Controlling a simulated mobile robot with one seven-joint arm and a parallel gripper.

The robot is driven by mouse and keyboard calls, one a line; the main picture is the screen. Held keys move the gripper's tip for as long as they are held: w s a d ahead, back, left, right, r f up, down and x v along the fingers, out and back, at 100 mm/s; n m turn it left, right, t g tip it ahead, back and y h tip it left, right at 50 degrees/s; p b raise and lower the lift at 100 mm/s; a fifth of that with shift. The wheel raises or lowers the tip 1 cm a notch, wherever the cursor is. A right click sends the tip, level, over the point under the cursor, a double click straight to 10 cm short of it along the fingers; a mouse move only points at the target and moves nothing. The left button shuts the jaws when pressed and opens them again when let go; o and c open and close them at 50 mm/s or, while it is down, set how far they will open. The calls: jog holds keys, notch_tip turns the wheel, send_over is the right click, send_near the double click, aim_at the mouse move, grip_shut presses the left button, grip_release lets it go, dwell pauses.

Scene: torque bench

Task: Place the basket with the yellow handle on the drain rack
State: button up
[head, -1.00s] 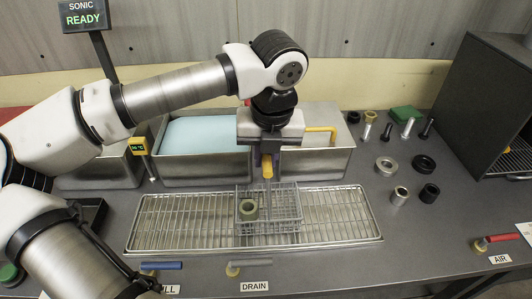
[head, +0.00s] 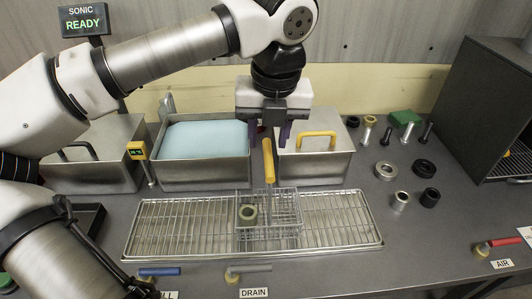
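The wire basket (head: 285,215) stands upright on the drain rack (head: 175,225), near the rack's middle. Its yellow handle (head: 268,162) rises on a post above the basket. A greenish ring-shaped part (head: 248,214) lies inside the basket. My gripper (head: 270,142) is above and behind the handle, fingers pointing down. The fingers are spread apart, and the handle top shows in front of and between them. No finger appears to touch the handle.
An open basin of light blue liquid (head: 205,138) and a lidded basin (head: 318,160) stand behind the rack. Bolts and rings (head: 385,169) lie to the right. A dark oven-like box (head: 490,110) stands far right. Lever valves (head: 240,270) line the front.

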jog(key=r, duration=0.5)
jog(key=shift+s+d, duration=0.15)
jog(key=shift+s, duration=0.2)
